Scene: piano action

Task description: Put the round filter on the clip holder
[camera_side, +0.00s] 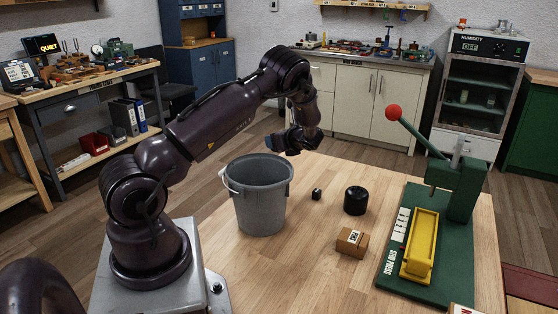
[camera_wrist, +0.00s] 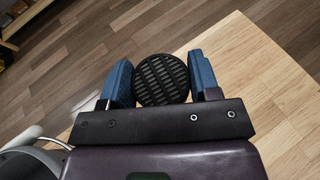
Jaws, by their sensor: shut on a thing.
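The round filter (camera_wrist: 161,80) is a black disc with a slotted grille face. In the wrist view it sits between the two blue fingers of my gripper (camera_wrist: 161,82), which is shut on it. In the side view my gripper (camera_side: 270,148) is raised behind the grey bucket, near the table's far left edge, and the filter cannot be made out there. I cannot tell for sure which thing is the clip holder. A small black block (camera_side: 316,194) and a black cylinder (camera_side: 355,200) stand on the table to the right of the bucket.
The grey bucket (camera_side: 260,200) stands tall at the table's left. A green press (camera_side: 455,190) with a yellow tray (camera_side: 420,245) and a red-knobbed lever fills the right side. Bare wooden table (camera_side: 300,270) lies in front.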

